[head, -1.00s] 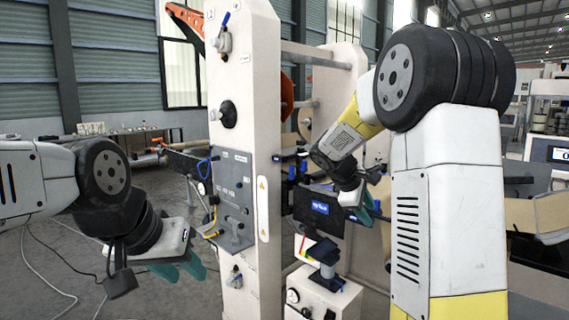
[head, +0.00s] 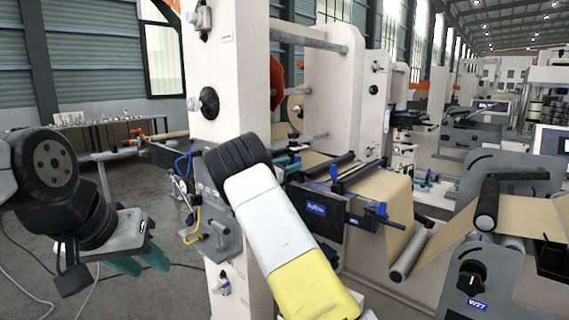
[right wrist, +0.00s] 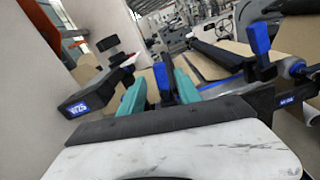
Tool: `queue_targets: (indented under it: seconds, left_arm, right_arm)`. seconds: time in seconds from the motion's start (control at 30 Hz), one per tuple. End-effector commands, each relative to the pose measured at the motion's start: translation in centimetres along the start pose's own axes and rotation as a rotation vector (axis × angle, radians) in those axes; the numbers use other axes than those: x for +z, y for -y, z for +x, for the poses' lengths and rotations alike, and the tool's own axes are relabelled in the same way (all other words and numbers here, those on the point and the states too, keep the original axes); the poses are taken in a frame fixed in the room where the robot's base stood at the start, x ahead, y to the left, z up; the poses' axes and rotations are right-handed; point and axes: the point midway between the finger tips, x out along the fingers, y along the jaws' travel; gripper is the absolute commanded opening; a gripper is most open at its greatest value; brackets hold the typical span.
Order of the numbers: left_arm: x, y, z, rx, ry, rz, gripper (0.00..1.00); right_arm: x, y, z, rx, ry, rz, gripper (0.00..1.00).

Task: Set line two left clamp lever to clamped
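Blue clamp levers sit on the black splice bar of the unwind stand in the head view, one at the bar's left part (head: 333,172) and one at its right end (head: 382,208). In the right wrist view one blue lever (right wrist: 161,76) shows between the teal fingertips, and another blue lever (right wrist: 260,42) stands upright farther right. No line label is legible on them. My right gripper (right wrist: 160,88) has its fingers apart around or just short of the nearer lever; contact cannot be told. In the head view my right arm mostly hides it. My left gripper (head: 140,264) is open and empty, left of the stand.
The pale machine column (head: 228,80) stands close to my right arm. A dark labelled plate (right wrist: 85,104) with a black knob is left of the right fingers. Brown paper web (head: 380,190) runs right of the bar.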

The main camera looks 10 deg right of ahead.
Motion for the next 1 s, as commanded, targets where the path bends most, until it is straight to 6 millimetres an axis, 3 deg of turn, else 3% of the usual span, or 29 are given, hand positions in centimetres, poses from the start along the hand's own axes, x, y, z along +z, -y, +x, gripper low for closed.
queue_targets:
  seconds: [0.23, 0.57, 0.8, 1.0]
  left_arm:
    - [0.0, 0.0, 0.0, 0.0, 0.0, 0.0, 0.36]
    - [0.0, 0.0, 0.0, 0.0, 0.0, 0.0, 0.36]
    - [0.0, 0.0, 0.0, 0.0, 0.0, 0.0, 0.36]
    - [0.0, 0.0, 0.0, 0.0, 0.0, 0.0, 0.36]
  right_arm:
    - [-0.1, 0.1, 3.2, -0.001, -0.002, 0.001, 0.4]
    - [-0.1, 0.0, 3.7, 0.0, -0.003, 0.002, 0.4]
    - [-0.1, 0.0, 3.7, 0.0, -0.003, 0.002, 0.0]
    - [-0.1, 0.0, 3.6, 0.0, -0.003, 0.002, 0.0]
